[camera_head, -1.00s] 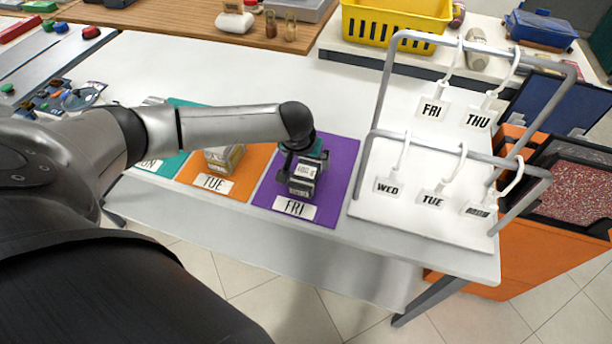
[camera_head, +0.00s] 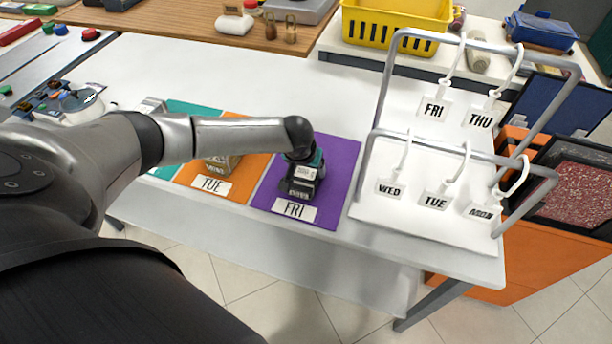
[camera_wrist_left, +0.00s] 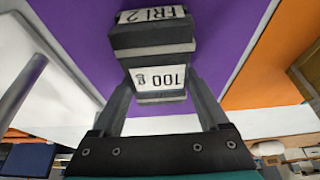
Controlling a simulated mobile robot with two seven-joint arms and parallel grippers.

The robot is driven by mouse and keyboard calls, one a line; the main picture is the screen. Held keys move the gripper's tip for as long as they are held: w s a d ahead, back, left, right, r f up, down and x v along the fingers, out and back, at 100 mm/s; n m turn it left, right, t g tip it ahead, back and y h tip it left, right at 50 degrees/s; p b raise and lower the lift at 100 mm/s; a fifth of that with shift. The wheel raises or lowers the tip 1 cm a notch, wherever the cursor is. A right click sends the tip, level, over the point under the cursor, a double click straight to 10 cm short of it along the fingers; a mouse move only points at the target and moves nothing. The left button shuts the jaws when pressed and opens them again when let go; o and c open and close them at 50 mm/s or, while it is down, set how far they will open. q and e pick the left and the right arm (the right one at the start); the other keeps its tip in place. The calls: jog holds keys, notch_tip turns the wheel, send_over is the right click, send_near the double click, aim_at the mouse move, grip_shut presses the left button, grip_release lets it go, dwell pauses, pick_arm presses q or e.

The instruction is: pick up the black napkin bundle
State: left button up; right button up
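The black napkin bundle (camera_head: 300,184) sits on the purple FRI mat (camera_head: 340,165). In the left wrist view the bundle (camera_wrist_left: 150,52) shows dark layers and white labels reading "FRI 2" and "100 g". My left gripper (camera_head: 303,173) is low over the mat at the bundle. In the left wrist view the gripper's two fingers (camera_wrist_left: 160,85) stand apart with the near end of the bundle between them. I cannot tell whether they press on its sides. In the head view the wrist hides part of the bundle's far side. My right gripper is not in view.
An orange TUE mat (camera_head: 255,170) with a bundle (camera_head: 222,165) lies to the left. A white tag board with a grey rail frame (camera_head: 400,215) stands close on the right. A yellow basket (camera_head: 395,28) is at the back. The white table (camera_head: 320,95) is clear behind the mats.

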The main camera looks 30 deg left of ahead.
pick_arm(q)
jog(key=c, duration=0.8)
